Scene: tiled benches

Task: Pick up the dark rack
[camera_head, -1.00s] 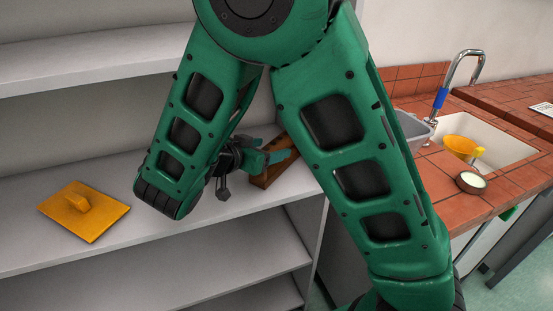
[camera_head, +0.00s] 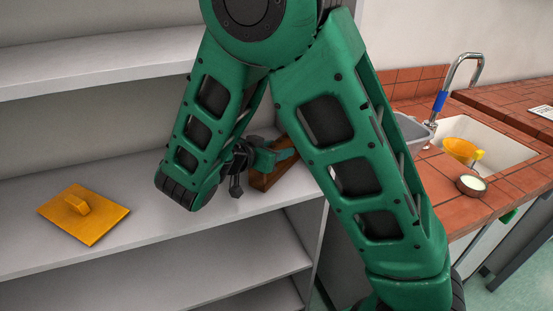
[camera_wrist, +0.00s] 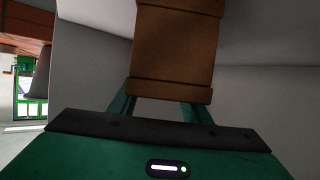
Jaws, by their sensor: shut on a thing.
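The dark rack (camera_head: 262,179) is a brown wooden piece at the right end of the middle shelf, partly hidden by my arm in the head view. In the wrist view the rack (camera_wrist: 176,55) fills the top middle, between my fingers. My gripper (camera_head: 280,157) is at the rack with its green fingers against it. In the wrist view my gripper (camera_wrist: 165,105) is shut on the rack's near end. I cannot tell whether the rack is touching the shelf or slightly above it.
A yellow float-like board with a handle (camera_head: 84,214) lies on the left of the white shelf (camera_head: 140,225). To the right, a tiled bench (camera_head: 430,185) holds a grey tub (camera_head: 413,130), a small bowl (camera_head: 471,185) and a sink with a yellow vessel (camera_head: 460,148). An upper shelf (camera_head: 100,72) is above.

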